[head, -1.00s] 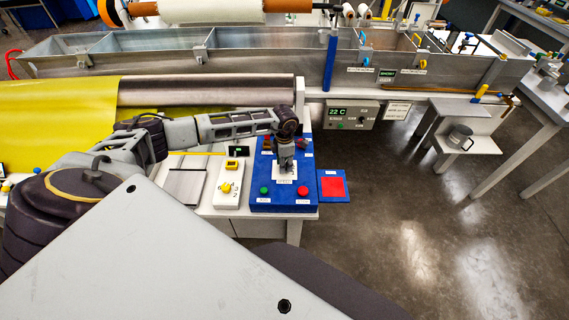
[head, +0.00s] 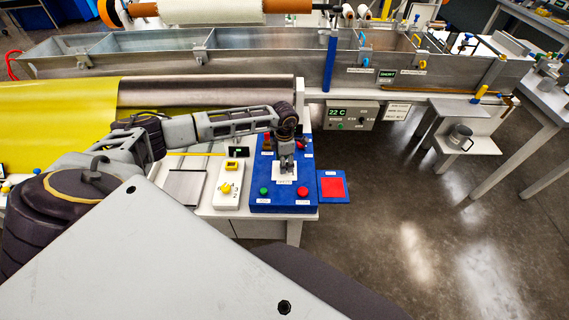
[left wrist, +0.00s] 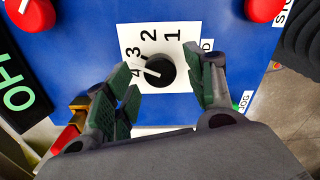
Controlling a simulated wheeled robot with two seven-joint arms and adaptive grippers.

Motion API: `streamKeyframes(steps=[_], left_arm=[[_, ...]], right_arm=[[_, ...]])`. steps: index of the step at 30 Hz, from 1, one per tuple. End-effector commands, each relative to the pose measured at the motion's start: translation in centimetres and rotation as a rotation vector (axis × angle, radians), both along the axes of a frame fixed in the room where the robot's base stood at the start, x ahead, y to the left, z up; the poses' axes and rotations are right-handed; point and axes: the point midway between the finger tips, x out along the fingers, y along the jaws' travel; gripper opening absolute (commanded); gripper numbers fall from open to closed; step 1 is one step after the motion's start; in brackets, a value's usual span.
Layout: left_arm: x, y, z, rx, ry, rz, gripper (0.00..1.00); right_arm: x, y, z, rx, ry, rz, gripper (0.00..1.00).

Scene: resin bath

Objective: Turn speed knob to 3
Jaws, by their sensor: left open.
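The speed knob (left wrist: 161,72) is black with a white pointer line and sits on a white dial plate (left wrist: 180,110) marked 1 to 4. In the left wrist view its pointer faces left, between 3 and 4 and nearer the 4. My left gripper (left wrist: 163,74) is open, with one green-padded finger on each side of the knob. I cannot tell whether either finger touches it. In the head view my left gripper (head: 286,168) hangs over the blue control panel (head: 262,195) and hides the knob. My right gripper is not in view.
The panel also carries a green button (head: 264,191) and a red button (head: 302,190). A white box with a yellow knob (head: 226,188) stands to its left. A long metal bath (head: 270,57) runs behind.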

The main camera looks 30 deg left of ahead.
Motion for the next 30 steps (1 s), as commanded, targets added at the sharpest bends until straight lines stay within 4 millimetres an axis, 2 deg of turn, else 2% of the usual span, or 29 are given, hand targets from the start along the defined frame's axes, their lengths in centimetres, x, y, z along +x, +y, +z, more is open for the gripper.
streamKeyframes(steps=[18,24,30], left_arm=[[0.1,0.0,8.6,0.001,-0.004,0.000,0.54],[0.1,0.0,10.2,-0.001,-0.002,0.001,0.54],[0.0,0.0,10.6,0.000,-0.001,0.001,0.54]], right_arm=[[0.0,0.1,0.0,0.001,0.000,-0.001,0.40],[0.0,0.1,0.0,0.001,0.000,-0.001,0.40],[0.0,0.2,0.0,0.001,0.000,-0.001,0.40]])
